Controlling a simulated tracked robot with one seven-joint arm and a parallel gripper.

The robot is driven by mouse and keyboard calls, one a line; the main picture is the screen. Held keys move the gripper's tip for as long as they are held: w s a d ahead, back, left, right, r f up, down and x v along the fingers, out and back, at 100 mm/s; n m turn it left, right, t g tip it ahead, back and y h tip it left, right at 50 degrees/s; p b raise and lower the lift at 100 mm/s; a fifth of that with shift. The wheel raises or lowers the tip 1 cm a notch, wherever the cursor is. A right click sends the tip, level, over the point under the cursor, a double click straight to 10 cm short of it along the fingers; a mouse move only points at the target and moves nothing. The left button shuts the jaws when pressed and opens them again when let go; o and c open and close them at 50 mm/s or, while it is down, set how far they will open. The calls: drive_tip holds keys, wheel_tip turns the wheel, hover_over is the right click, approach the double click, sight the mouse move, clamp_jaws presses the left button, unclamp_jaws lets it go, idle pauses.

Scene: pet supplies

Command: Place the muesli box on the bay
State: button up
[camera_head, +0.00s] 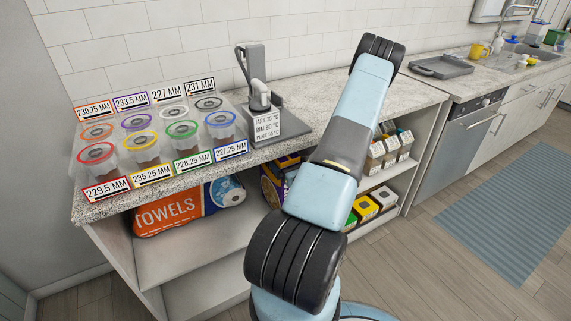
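No box in view can be read clearly as muesli. A purple and yellow box (271,187) stands on the shelf under the counter, partly hidden behind my arm; its print is not legible. Several small cartons with dark and coloured fronts (390,148) stand on the upper shelf at the right. The open shelf bay (190,250) under the counter has a bare pale board at its front left. Which place is meant by the bay cannot be told. My arm rises across the middle of the view, and my gripper is not in view.
Several clear jars with coloured lids (183,130) and number cards stand on the counter (290,135). A grey dispenser (258,80) is beside them. An orange towels pack (190,205) lies on the shelf. Yellow and green boxes (365,208) sit lower right. A dark tray (440,67) lies farther back.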

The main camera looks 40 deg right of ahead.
drive_tip(key=shift+o, duration=0.3)
drive_tip(key=shift+s, duration=0.15)
drive_tip(key=v, duration=1.1)
drive_tip(key=shift+s+a, duration=0.2)
drive_tip(key=shift+s, duration=0.2)
